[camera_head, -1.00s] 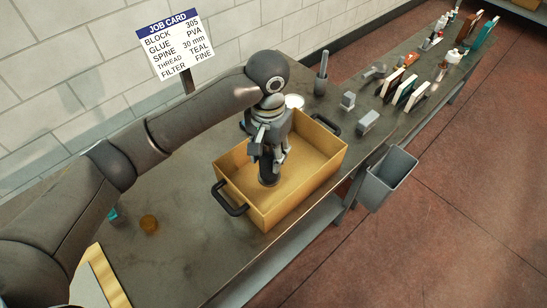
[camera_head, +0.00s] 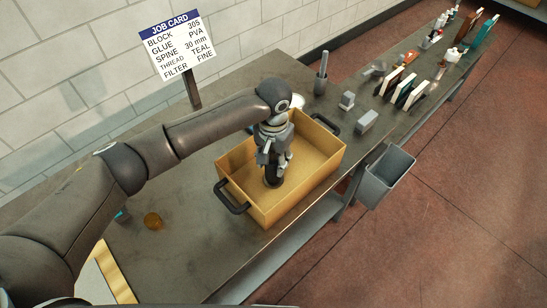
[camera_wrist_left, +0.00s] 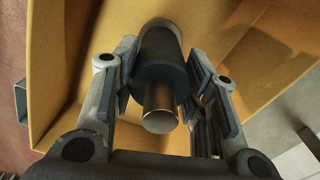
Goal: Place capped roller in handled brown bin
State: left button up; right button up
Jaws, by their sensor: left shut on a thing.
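The handled brown bin (camera_head: 300,201) is a tan open box with black handles on the bench, and its wall also shows in the left wrist view (camera_wrist_left: 55,45). The capped roller (camera_head: 273,178) is a dark cylinder with a metal end, upright inside the bin's walls. In the left wrist view the roller (camera_wrist_left: 159,105) sits between the two fingers. My left gripper (camera_head: 274,161) is shut on it, pointing down into the bin. I cannot tell whether the roller's lower end touches the bin floor. My right gripper is not in view.
A grey bin (camera_head: 385,177) hangs at the bench's front edge. Grey blocks (camera_head: 366,121), a dark upright holder (camera_head: 321,76) and several books (camera_head: 402,92) stand farther along. A job card (camera_head: 177,45) stands behind. An amber round thing (camera_head: 153,221) lies near my arm.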

pick_arm(q)
jog(key=o, duration=1.3)
jog(key=shift+c, duration=0.2)
notch_tip(320, 180, up, 12)
jog(key=b, duration=0.3)
jog(key=shift+r, duration=0.15)
